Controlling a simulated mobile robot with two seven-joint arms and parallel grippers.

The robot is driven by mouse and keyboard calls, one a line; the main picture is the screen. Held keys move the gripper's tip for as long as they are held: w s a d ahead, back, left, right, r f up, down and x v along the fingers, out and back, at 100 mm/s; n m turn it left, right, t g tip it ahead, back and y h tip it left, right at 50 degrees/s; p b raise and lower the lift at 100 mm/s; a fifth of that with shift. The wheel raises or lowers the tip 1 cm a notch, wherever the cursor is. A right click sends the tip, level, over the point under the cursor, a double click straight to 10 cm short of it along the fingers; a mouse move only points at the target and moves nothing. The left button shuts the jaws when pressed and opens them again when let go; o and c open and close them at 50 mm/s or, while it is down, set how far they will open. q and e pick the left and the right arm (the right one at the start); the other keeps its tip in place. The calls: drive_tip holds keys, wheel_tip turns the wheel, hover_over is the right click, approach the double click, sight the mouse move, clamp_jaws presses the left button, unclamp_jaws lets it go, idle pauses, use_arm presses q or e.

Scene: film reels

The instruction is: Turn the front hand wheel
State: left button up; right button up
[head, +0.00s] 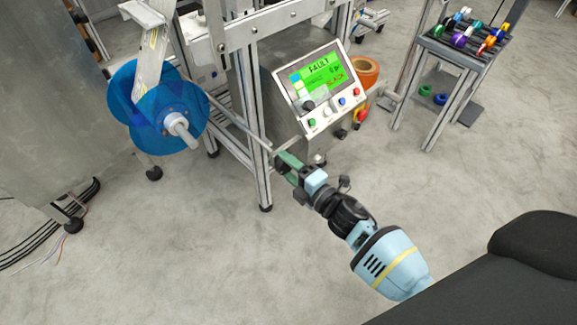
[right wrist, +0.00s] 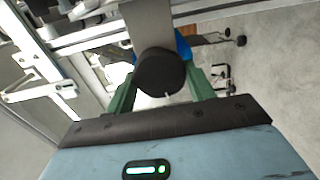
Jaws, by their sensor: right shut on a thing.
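A black round hand wheel (right wrist: 160,72) shows in the middle of the right wrist view, between two green fingers. My right gripper (right wrist: 160,90) is shut on it, with one finger on each side. In the head view my right gripper (head: 284,162) is at the machine's front, below and left of the control panel. My left gripper is in neither view.
The control panel (head: 322,82) has a green screen reading FAULT and several buttons. A blue reel (head: 158,105) on a spindle stands left of the gripper. An orange roll (head: 366,70) is behind the panel. A rack (head: 463,50) holds coloured reels. The floor in front is clear.

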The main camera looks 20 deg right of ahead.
drive_tip(key=o, duration=1)
drive_tip(key=shift+c, duration=0.2)
drive_tip(key=p+v, duration=0.1)
drive_tip(key=v, duration=0.7)
